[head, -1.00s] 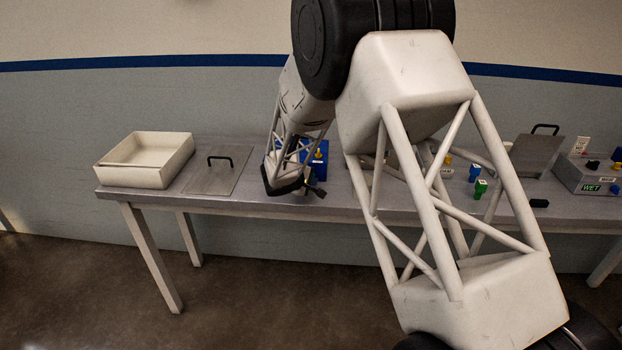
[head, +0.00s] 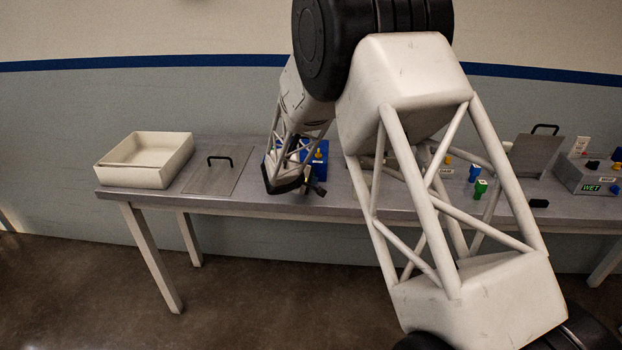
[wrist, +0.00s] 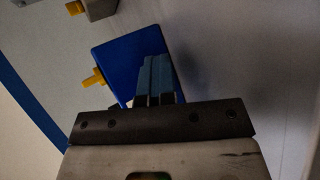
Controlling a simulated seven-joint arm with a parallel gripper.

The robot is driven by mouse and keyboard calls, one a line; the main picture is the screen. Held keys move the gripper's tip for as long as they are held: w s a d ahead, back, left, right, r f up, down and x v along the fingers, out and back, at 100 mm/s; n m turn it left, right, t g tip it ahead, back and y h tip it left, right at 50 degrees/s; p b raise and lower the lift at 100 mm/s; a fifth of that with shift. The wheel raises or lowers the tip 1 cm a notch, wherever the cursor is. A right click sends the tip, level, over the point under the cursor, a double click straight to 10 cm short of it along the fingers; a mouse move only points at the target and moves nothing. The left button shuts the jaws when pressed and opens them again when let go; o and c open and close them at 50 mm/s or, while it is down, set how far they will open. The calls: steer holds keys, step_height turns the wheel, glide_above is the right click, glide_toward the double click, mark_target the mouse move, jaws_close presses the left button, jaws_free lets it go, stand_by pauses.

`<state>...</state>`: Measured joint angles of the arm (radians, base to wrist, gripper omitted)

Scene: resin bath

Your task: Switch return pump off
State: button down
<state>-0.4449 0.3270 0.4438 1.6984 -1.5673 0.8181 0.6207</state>
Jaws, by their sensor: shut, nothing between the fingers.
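A blue box (head: 316,160) with a yellow knob (head: 319,156) stands on the bench. My gripper (head: 319,188) is at its front, partly hiding it. In the wrist view the shut, empty fingers (wrist: 155,78) overlap the blue box (wrist: 122,52), and its yellow knob (wrist: 93,78) sticks out to the left of the fingers. I cannot tell whether the fingers touch the box. No label naming the return pump is readable, and I cannot read the knob's on or off position.
A cream tray (head: 180,147) and a flat lid with a black handle (head: 220,160) lie to the left on the bench. A grey box with a yellow knob (wrist: 75,8) shows in the wrist view. Coloured bottles (head: 480,187) and a grey box labelled WET (head: 590,175) stand to the right.

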mark_target(310, 200)
steer(key=shift+w, duration=0.15)
stand_by(0.5)
steer(key=shift+s, duration=3.45)
steer(key=shift+d+r, duration=0.1)
